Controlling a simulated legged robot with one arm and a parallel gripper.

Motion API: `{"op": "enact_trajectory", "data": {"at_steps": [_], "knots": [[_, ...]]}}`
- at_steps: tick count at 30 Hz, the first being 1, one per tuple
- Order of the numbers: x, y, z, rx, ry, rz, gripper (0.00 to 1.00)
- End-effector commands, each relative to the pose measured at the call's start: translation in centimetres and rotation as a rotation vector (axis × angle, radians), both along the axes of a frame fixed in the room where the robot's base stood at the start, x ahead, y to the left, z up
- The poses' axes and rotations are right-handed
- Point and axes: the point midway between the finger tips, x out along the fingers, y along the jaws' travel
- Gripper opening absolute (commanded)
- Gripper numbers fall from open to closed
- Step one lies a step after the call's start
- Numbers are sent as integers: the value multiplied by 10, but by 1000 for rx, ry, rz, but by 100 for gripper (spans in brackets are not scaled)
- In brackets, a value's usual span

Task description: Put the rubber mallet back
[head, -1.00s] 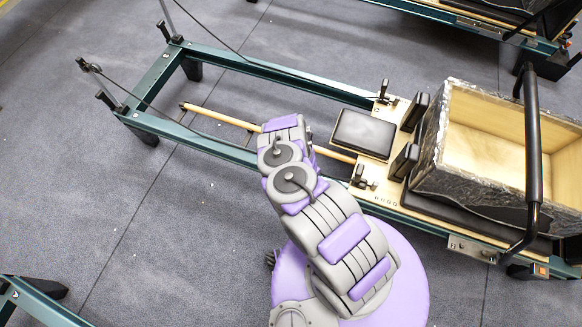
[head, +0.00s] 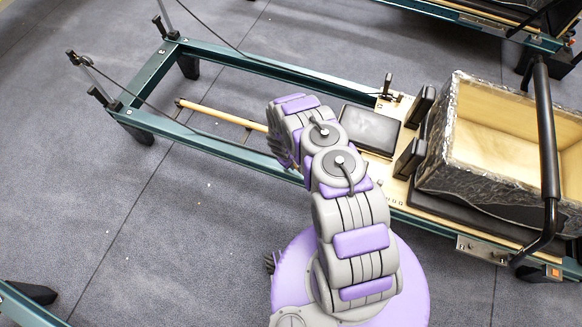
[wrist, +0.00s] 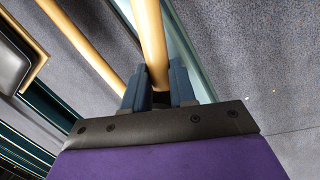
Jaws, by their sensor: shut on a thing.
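In the wrist view, my gripper (wrist: 160,88) is shut on a round, light wooden handle (wrist: 150,40), which I take to be the rubber mallet's. The handle runs up from between the two dark blue fingers and out of the top of the picture. The mallet's head is not visible. In the head view, my arm hides the gripper's fingertips and the held handle. The arm's end is over the near rail of the teal reformer frame (head: 215,138).
A wooden bar (head: 225,115) lies inside the reformer frame and also shows in the wrist view (wrist: 80,42). A black pad (head: 370,130) and an open, rough grey-sided box (head: 470,170) with a pale interior stand to the right. Grey floor (head: 130,235) is clear at the left.

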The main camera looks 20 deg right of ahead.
Motion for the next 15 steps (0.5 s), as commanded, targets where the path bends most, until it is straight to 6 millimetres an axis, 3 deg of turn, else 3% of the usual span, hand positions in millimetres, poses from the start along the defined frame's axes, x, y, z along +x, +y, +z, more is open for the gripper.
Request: {"op": "enact_trajectory", "data": {"at_steps": [8,15], "knots": [[11,8,-1,3,2,-1,0],[9,8,-36,5,4,0,0]]}}
